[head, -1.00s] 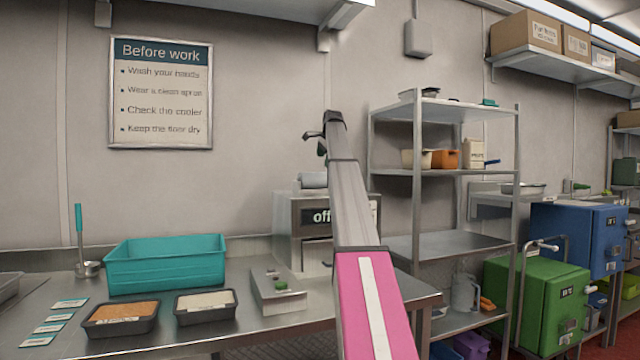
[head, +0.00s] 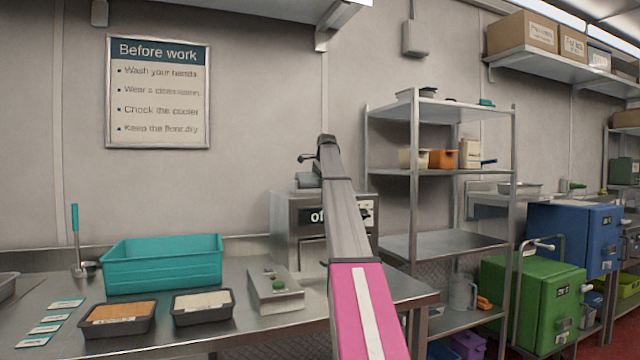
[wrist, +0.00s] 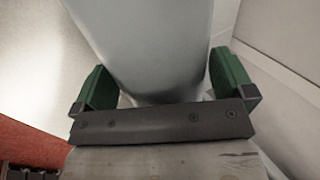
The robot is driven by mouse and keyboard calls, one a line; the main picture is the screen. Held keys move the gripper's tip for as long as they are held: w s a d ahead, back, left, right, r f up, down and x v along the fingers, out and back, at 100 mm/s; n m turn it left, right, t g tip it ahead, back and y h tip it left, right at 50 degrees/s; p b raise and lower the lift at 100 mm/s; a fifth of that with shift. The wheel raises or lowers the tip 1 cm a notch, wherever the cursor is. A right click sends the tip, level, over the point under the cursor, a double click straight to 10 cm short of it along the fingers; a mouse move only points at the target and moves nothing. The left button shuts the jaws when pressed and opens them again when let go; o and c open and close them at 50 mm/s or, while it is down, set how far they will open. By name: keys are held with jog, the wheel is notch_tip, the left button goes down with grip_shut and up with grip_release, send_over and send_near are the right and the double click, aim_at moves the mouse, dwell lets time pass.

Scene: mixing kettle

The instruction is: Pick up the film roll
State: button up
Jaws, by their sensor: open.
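The film roll (head: 308,180), a pale grey cylinder, lies on top of the steel machine (head: 284,222) with the "off" label, partly hidden behind my arm. In the wrist view the roll (wrist: 145,45) fills the middle, between the two green fingers. My gripper (wrist: 163,80) is open, with one finger on each side of the roll; whether either finger touches it I cannot tell. In the head view my gripper (head: 312,162) is small and dark, just above the roll.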

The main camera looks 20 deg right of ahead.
jog(key=c, duration=1)
jog(key=shift+r, duration=0.15)
